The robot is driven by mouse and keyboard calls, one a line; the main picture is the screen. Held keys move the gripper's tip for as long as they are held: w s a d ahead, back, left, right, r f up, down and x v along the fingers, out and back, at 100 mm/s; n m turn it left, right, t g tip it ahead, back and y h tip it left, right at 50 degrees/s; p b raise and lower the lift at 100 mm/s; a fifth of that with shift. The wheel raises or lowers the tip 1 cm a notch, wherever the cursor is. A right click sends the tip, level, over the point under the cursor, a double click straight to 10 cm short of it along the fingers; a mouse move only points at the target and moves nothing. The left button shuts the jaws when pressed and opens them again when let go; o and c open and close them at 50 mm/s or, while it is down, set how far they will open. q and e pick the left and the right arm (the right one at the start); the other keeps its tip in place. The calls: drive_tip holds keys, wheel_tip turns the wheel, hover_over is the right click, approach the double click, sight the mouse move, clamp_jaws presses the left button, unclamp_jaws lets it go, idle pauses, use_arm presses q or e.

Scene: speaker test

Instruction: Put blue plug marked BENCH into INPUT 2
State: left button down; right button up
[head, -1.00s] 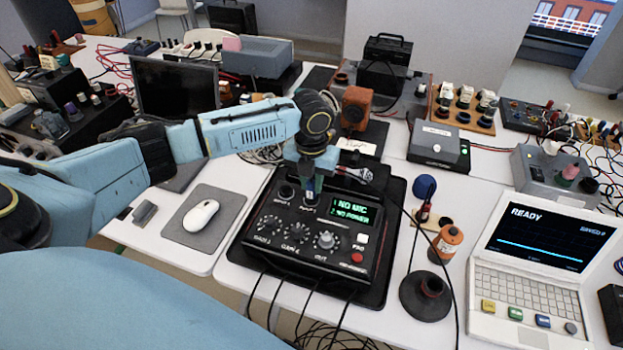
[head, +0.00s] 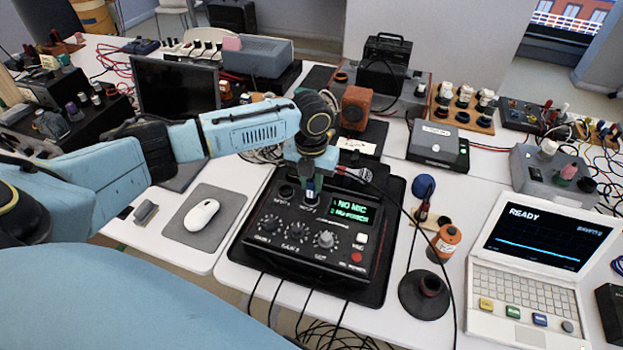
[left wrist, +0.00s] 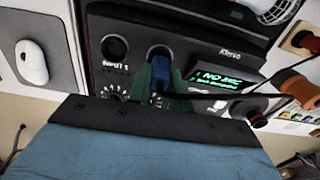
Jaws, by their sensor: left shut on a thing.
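My left gripper (head: 311,196) comes down from above onto the back of the black input box (head: 278,250). Its green fingers are shut on the blue plug (left wrist: 161,66), with one finger on each side in the left wrist view. The plug's front is at the right-hand round socket, beside INPUT 1, and looks seated in its ring; its exact depth is hidden. The INPUT 1 socket (left wrist: 114,46) is empty. The box's green display (head: 352,209) reads NO MIC on line 1; line 2 is too blurred to read surely. BENCH marking is not legible. My right gripper is not in view.
A dark cable crosses the box's right side. A white mouse (head: 201,215) on a grey pad (head: 222,222) lies to the left. Black cables hang in front.

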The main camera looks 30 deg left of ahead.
use_arm(q)
drive_tip(key=shift+f, duration=0.3)
idle(0.4)
drive_tip(key=c, duration=1.2)
unclamp_jaws()
wheel_tip(320, 180, up, 14)
drive_tip(key=shift+f+p, duration=0.25)
drive_tip(key=shift+p, duration=0.5)
